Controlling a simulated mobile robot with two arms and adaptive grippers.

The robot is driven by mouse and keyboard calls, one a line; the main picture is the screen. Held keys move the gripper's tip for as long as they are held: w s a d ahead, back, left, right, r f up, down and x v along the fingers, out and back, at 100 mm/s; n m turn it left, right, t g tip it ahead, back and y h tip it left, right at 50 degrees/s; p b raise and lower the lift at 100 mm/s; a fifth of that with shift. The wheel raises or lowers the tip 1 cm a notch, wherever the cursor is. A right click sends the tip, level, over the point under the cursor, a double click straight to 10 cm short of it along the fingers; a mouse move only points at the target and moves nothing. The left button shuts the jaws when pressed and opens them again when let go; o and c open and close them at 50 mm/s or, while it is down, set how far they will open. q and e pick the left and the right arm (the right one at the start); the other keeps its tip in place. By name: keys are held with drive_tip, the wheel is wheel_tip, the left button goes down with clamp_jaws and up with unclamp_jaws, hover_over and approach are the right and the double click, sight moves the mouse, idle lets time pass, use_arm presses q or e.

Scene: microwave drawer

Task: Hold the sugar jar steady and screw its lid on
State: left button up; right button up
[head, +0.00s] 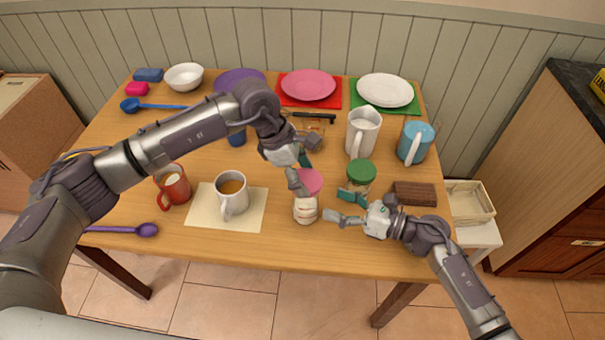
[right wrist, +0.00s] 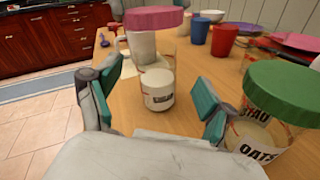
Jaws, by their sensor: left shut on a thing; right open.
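The sugar jar (head: 305,212) stands upright near the table's front edge, clear glass with a pale label; it also shows in the right wrist view (right wrist: 158,92). The pink lid (head: 311,181) is over the jar's top and also shows in the right wrist view (right wrist: 153,19). I cannot tell whether it touches the rim. My left gripper (head: 301,181) is shut on the pink lid from above. My right gripper (head: 340,207) is open to the right of the jar. In the right wrist view the jar stands ahead, between its teal-padded fingers, not gripped.
A green-lidded oats jar (head: 359,181) stands close beside my right gripper. A brown block (head: 414,193) lies right of it. A white mug (head: 231,194) stands on a cream mat (head: 255,213) to the left. A white pitcher (head: 361,132) and blue pitcher (head: 416,143) stand behind.

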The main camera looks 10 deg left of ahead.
sight(316, 212)
drive_tip(key=f+n, duration=0.1)
drive_tip(key=d+f+n+g+h, duration=0.1)
drive_tip(key=n, duration=0.1)
drive_tip(key=s+d+f+n+h, duration=0.1)
drive_tip(key=shift+d+f+g, duration=0.25)
drive_tip(key=shift+f+g, duration=0.05)
drive_tip(key=shift+a+f+n, duration=0.1)
drive_tip(key=shift+a+n, duration=0.1)
drive_tip(key=shift+n, duration=0.1)
drive_tip(key=shift+x, duration=4.75)
drive_tip(key=shift+w, duration=0.1)
drive_tip(key=shift+c, duration=0.3)
drive_tip(key=c, duration=0.7)
